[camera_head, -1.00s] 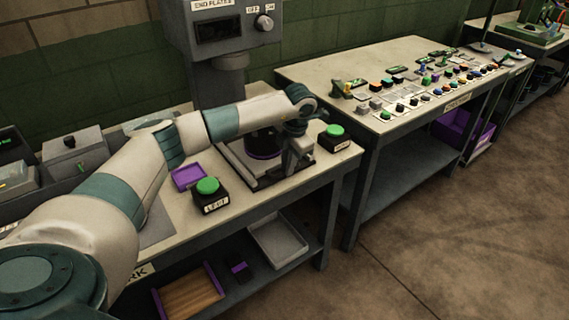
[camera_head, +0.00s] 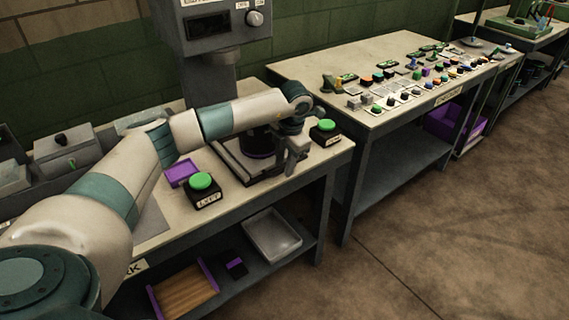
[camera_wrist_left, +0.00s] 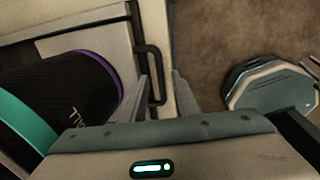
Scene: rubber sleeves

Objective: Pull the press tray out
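The press tray (camera_head: 230,160) is a pale plate with a dark frame under the press on the near bench. Its black handle (camera_wrist_left: 160,72) shows in the wrist view on the tray's outer edge. My left gripper (camera_head: 291,166) reaches down at the tray's front right side. In the wrist view its two fingers (camera_wrist_left: 165,92) stand apart, with the handle bar in the gap between them. I cannot tell whether either finger touches the bar. A black cylinder with a purple rim (camera_wrist_left: 95,85) stands over the tray. My right gripper is not in view.
A green button marked LEFT (camera_head: 201,182) and another green button (camera_head: 325,127) flank the tray. A purple bin (camera_head: 182,172) lies left of it. The grey press column (camera_head: 210,78) rises behind. The floor before the bench is clear.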

